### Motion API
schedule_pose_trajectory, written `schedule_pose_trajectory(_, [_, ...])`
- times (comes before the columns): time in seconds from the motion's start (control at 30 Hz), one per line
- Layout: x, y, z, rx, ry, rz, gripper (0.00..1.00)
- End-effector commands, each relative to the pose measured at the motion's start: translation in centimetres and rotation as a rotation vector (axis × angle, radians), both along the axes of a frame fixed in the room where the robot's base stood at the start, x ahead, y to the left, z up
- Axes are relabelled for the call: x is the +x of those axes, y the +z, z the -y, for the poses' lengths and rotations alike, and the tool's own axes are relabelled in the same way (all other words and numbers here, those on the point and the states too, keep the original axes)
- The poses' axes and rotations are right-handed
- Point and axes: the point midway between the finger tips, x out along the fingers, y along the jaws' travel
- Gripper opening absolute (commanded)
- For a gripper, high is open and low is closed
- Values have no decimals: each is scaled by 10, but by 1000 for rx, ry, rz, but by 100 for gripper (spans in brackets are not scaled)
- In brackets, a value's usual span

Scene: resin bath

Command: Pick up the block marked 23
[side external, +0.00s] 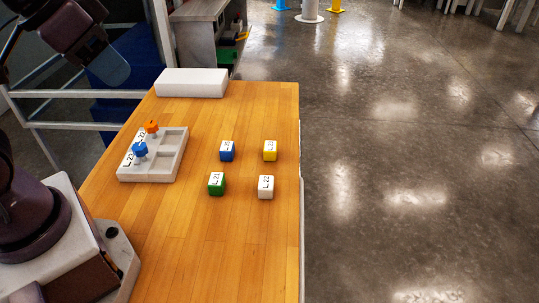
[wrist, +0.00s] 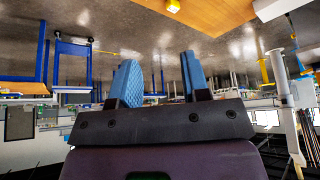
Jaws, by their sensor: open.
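Several labelled blocks stand apart on the wooden table (side external: 230,255) in the side external view: a blue block (side external: 227,151), a yellow block (side external: 270,151), a green block (side external: 216,184) and a white block (side external: 266,187). Each has a white top label starting with "L 2"; the last digits are too small to read surely, so I cannot tell which is 23. My gripper (wrist: 160,66) shows two blue fingers spread apart with nothing between them in the wrist view. It is away from the blocks. A yellow block (wrist: 173,6) shows at that view's top edge.
A pale tray (side external: 180,152) at the table's left holds a blue knobbed piece (side external: 139,150) and an orange one (side external: 152,127). A white box (side external: 191,83) lies at the far edge. The table's near part is clear; its right edge drops to the floor.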

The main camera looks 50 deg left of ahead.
Motion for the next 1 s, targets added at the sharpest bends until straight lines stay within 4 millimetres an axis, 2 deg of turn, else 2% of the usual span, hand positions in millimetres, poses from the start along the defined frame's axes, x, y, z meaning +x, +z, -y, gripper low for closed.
schedule_pose_trajectory(0.4, [0, 0, 0, 0, 0, 0, 43])
schedule_pose_trajectory(0.43, [0, 0, 0, 0, 0, 0, 45])
schedule_pose_trajectory(0.53, [0, 0, 0, 0, 0, 0, 68])
schedule_pose_trajectory(0.6, [0, 0, 0, 0, 0, 0, 79])
schedule_pose_trajectory(0.87, [1, -1, 0, 0, -6, -1, 79])
schedule_pose_trajectory(1.0, [17, -9, 7, -2, -94, -13, 79])
